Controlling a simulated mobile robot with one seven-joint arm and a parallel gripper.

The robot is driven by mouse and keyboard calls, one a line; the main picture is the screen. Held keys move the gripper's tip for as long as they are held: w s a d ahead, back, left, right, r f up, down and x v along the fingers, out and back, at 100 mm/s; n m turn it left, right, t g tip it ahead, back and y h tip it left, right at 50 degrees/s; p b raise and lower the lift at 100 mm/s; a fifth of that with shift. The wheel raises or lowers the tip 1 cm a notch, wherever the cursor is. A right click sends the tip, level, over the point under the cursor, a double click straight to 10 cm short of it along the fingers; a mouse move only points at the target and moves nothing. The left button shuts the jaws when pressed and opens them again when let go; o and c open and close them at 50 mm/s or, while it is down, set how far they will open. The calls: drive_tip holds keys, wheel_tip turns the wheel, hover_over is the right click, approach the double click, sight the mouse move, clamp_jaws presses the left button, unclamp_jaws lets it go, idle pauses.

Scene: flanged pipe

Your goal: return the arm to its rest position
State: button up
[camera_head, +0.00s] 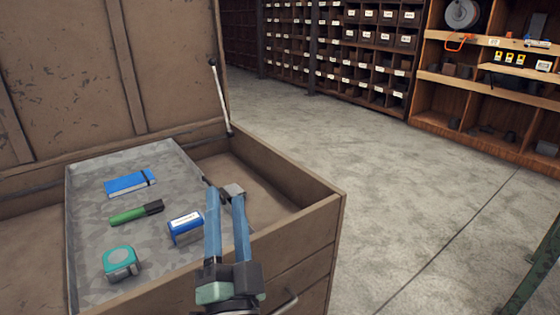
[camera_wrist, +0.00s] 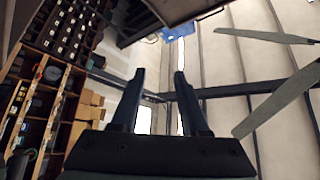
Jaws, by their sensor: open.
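My gripper (camera_head: 222,189) is in the lower middle of the head view, in front of the open wooden chest (camera_head: 337,199) and its right-hand compartment. Its two blue fingers are apart with nothing between them. In the wrist view the open fingers (camera_wrist: 159,74) point toward the upper walls and ceiling, with a bright gap between them. How far the fingers are above the chest's edge I cannot tell. My gripper covers part of the chest's front wall.
A grey tray (camera_head: 88,183) in the chest holds a blue notebook (camera_head: 130,182), a green-handled tool (camera_head: 135,213), a blue box (camera_head: 186,228) and a teal tape measure (camera_head: 120,262). The raised lid (camera_head: 70,70) stands behind. Shelves (camera_head: 480,90) line the back; the floor (camera_head: 400,190) is clear.

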drive_tip(key=s+d+r+n+t+y, duration=0.1)
drive_tip(key=s+r+n, duration=0.25)
drive_tip(key=r, duration=0.65)
drive_tip(key=s+d+r+n+t+y, duration=0.15)
drive_tip(key=r+n, duration=0.35)
drive_tip(key=r, duration=0.5)
drive_tip(key=s+d+r+m+t+h, duration=0.1)
drive_tip(key=s+d+r+t+h, duration=0.1)
drive_tip(key=s+d+r+h, duration=0.5)
wheel_tip(320, 180, up, 36)
drive_tip(key=a+p, duration=0.2)
drive_tip(key=p, duration=3.2)
drive_tip(key=shift+r+p, duration=0.25)
drive_tip(key=shift+p, duration=0.05)
drive_tip(key=shift+s+y, duration=0.1)
drive_tip(key=shift+y, duration=0.15)
